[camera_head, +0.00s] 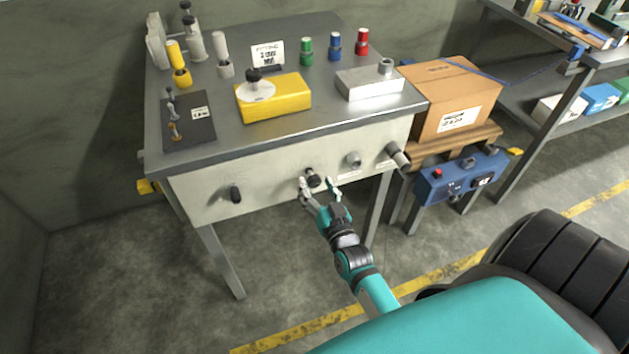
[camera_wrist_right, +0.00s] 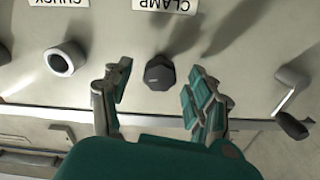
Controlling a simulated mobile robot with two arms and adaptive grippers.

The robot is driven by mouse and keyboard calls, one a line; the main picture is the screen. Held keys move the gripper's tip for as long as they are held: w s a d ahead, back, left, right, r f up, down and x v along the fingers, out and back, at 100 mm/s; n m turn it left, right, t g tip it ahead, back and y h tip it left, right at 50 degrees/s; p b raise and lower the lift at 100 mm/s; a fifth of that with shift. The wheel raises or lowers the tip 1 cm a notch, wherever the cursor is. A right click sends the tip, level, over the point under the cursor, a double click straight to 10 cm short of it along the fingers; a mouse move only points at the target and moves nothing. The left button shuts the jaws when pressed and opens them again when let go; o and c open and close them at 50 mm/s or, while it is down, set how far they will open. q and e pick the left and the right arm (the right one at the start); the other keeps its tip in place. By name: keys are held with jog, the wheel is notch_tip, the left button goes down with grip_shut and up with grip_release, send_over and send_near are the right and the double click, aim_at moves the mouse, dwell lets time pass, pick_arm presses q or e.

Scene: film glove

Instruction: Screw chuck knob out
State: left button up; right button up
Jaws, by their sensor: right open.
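The bench's front panel (camera_head: 290,193) carries a black faceted knob (camera_head: 313,177), which also shows in the wrist view (camera_wrist_right: 160,73) beside an upside-down label reading CLAMP. A silver ring-shaped fitting (camera_head: 354,160) sits to its right in the head view and also shows in the wrist view (camera_wrist_right: 65,59), beside a cut-off label that seems to read CHUCK. My right gripper (camera_head: 320,186) is open in front of the panel. Its fingers, also in the wrist view (camera_wrist_right: 158,92), lie on either side of the black knob with gaps. My left gripper is not in view.
A black crank handle (camera_head: 235,194) and a grey cylinder (camera_head: 397,157) stick out from the panel on either side. Yellow block (camera_head: 275,99), metal block (camera_head: 365,88) and several small parts stand on the bench top. A cardboard box (camera_head: 451,97) stands right.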

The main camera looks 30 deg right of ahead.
jog(key=shift+x, duration=0.8)
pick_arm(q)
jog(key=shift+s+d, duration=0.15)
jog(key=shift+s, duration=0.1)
pick_arm(e)
jog(key=shift+w, duration=0.1)
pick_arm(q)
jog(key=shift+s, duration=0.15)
pick_arm(e)
jog(key=shift+c, duration=0.2)
jog(key=c, duration=1.1)
jog(key=shift+r+n+p, duration=0.25)
jog(key=shift+n+p, duration=0.75)
jog(key=shift+n, duration=0.1)
jog(key=shift+c, duration=0.3)
jog(key=shift+f+n, duration=0.2)
jog(key=shift+n, duration=0.4)
jog(key=o, duration=1.2)
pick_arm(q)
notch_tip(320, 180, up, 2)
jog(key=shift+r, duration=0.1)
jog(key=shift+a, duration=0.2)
